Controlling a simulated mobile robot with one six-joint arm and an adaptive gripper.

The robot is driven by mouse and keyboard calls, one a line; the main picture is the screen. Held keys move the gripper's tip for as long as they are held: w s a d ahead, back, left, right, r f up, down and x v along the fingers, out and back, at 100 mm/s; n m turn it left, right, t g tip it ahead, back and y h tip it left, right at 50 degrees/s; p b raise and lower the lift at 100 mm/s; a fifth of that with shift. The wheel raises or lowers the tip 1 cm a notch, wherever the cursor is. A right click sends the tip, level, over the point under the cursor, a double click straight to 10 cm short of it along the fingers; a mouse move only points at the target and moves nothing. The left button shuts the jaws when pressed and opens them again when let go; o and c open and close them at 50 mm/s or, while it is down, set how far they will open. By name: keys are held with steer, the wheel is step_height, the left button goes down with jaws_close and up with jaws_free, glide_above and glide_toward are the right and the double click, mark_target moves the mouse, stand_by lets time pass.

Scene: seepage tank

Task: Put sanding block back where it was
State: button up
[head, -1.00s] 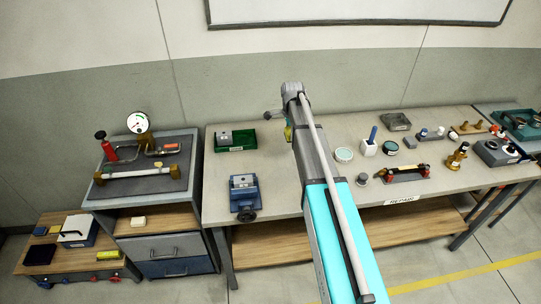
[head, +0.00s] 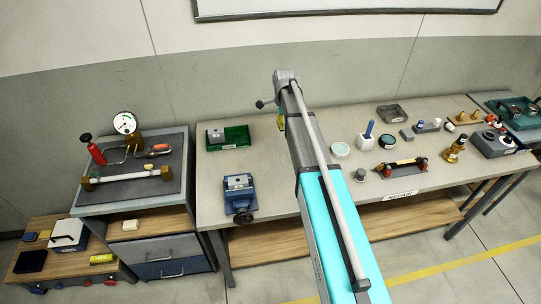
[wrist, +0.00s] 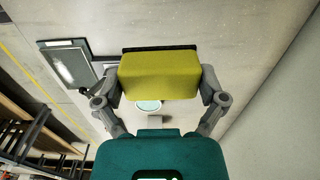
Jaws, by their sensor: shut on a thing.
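The sanding block, an olive-yellow block (wrist: 160,75) with a dark strip along its far edge, fills the upper middle of the wrist view. My gripper (wrist: 162,84) is shut on it, with one grey finger at each end. In the head view, a small yellow patch of the block (head: 281,122) shows beside the end of my arm, above the back of the workbench (head: 262,185). My arm hides most of the gripper there. I cannot tell from the frames which spot the block came from.
Bare bench lies between the vise and my arm.

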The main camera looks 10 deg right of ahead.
steer(key=shift+a, duration=0.1)
steer(key=s+a+f+b, duration=0.1)
steer(key=s+a, duration=0.2)
steer(key=s, duration=0.4)
steer(key=s+a+f+b, duration=0.1)
steer(key=s+a, duration=0.3)
steer(key=s, duration=0.2)
steer(key=shift+s+f+b, duration=0.25)
steer(key=shift+s+b, duration=0.05)
steer(key=shift+s, duration=0.1)
steer(key=w+d+f+b, duration=0.1)
steer(key=w+f+b, duration=0.2)
steer(key=w, duration=0.1)
steer(key=w+f+b, duration=0.3)
steer(key=w, duration=0.1)
steer(key=w+d+f+b, duration=0.1)
steer(key=w+f+b, duration=0.2)
steer(key=w, duration=0.2)
steer(key=shift+d, duration=0.35)
steer(key=shift+f, duration=0.1)
